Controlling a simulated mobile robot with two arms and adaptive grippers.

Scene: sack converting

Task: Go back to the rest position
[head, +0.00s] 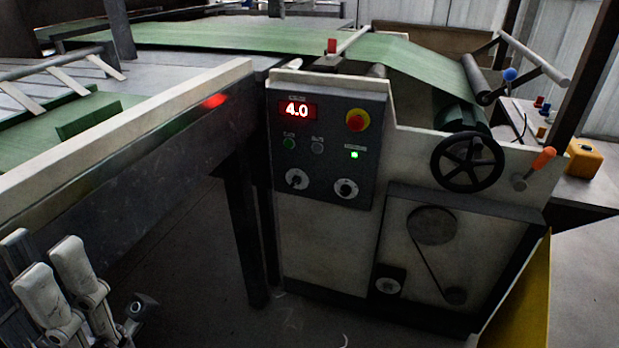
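My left gripper (58,273) is at the bottom left corner of the head view, in front of the dark side beam of the machine. Its pale fingers point upward with a gap between them, and nothing shows between them. It appears apart from the machine. Its base and part of its arm are cut off by the picture edge. My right gripper is not in view.
The control panel (328,139) reads 4.0 and has a red knob (357,120) and a lit green lamp. A black handwheel (467,162) and an orange-handled lever (534,168) stick out at the right. A yellow panel (521,300) stands lower right. The floor (190,270) below looks clear.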

